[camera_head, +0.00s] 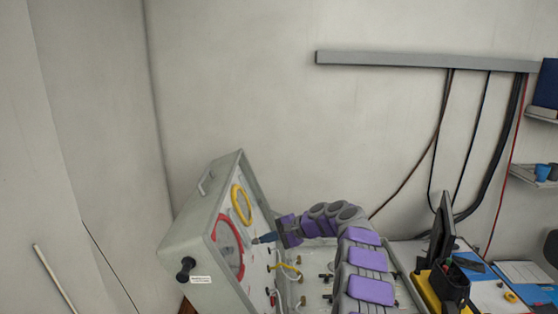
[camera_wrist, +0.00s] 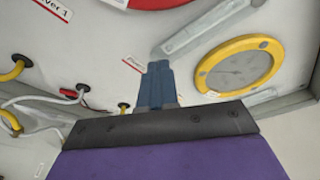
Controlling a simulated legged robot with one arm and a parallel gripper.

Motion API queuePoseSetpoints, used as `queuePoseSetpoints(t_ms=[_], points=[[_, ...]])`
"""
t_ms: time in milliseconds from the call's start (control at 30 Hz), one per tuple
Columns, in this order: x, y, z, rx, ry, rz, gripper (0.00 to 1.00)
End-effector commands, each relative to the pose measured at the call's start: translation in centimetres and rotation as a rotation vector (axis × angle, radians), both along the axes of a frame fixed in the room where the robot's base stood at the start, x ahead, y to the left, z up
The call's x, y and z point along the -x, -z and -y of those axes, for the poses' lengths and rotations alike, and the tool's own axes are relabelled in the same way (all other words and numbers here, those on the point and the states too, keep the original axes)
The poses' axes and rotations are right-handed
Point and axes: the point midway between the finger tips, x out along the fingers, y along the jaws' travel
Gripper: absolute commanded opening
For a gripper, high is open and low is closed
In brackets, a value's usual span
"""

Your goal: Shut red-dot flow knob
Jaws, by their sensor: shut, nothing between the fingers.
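The grey air panel box (camera_head: 192,238) stands tilted at the centre left, with a red-ringed gauge (camera_head: 240,258) and a yellow-ringed gauge (camera_head: 241,204) on its face. My gripper (camera_head: 262,239) is shut and empty, its blue fingers close to the panel face near the red-ringed gauge. In the wrist view the gripper (camera_wrist: 157,80) points at the panel, left of the yellow-ringed gauge (camera_wrist: 238,64) and beside a grey bar (camera_wrist: 205,28). I cannot tell whether the fingertips touch anything. I cannot make out a red-dot knob in either view.
Yellow hoses (camera_wrist: 12,70) and white hoses with dark fittings lie left of the fingers in the wrist view. A black knob (camera_head: 186,269) sticks out of the box's side. A dark monitor (camera_head: 442,229) and a yellow-and-black item (camera_head: 446,284) stand on the right.

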Motion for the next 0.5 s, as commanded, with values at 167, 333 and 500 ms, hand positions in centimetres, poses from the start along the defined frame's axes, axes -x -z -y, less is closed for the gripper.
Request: queuePoseSetpoints(t_ms=[167, 333, 500], points=[[0.1, -0.9, 1.7, -0.001, -0.003, -0.001, 0.00], [0.1, -1.2, 2.6, 0.000, -0.004, -0.002, 0.00], [0.1, -1.1, 2.5, 0.000, -0.004, -0.002, 0.00]])
